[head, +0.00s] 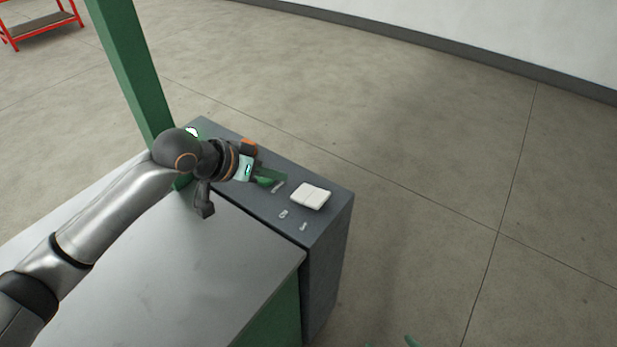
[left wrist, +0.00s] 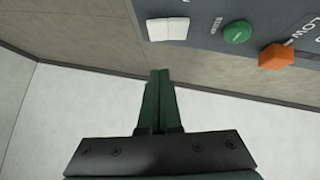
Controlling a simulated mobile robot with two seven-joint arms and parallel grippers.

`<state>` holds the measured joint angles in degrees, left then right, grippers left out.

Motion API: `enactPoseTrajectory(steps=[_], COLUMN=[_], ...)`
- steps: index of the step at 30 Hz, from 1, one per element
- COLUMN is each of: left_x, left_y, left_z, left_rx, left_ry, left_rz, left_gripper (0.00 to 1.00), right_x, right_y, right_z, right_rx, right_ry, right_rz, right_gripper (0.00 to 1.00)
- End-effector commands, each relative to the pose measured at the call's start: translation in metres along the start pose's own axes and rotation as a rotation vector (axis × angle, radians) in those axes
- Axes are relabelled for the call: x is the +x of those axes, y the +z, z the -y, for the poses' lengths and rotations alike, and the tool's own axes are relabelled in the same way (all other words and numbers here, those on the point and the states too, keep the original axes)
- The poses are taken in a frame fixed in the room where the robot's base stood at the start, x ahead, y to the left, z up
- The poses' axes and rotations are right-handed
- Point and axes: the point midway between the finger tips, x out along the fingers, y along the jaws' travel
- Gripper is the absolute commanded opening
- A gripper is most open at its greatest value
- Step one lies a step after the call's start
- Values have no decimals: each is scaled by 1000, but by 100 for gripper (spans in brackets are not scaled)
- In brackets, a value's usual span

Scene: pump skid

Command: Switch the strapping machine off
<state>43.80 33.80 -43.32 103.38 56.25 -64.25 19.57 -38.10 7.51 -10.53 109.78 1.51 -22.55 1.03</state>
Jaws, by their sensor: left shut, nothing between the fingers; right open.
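The strapping machine has a bare metal top (head: 215,262) and a grey control box (head: 328,222) along its far right side. A white two-part rocker switch (head: 310,196) sits on the box; it also shows in the left wrist view (left wrist: 168,29). I cannot tell which side is pressed. My left gripper (head: 282,178) is shut and empty, over the box to the left of the switch. In the left wrist view its fingertips (left wrist: 160,73) point toward the switch, apparently apart from it. My right gripper (head: 391,343) shows only green fingertips, set apart, at the bottom edge.
A green button (left wrist: 237,32) and an orange knob (left wrist: 277,56) sit on the same panel; the knob also shows in the head view (head: 249,147). A green post (head: 132,70) rises behind my left arm. Open floor lies to the right. A red rack (head: 40,22) stands far back.

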Motion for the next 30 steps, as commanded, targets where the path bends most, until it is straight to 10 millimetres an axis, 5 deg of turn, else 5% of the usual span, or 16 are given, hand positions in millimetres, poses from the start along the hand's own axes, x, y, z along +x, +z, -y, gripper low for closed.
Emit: enactPoseTrajectory(steps=[14, 30], left_x=[5, 98], left_y=[0, 0], left_z=[0, -1], left_rx=[-1, -1], left_ry=[1, 1], left_rz=[0, 1], left_gripper=[0, 0], right_x=[-4, -2], right_y=[11, 8], right_z=[2, 2], right_rx=[4, 3], right_ry=[-2, -2], right_rz=[23, 17], right_gripper=[100, 100])
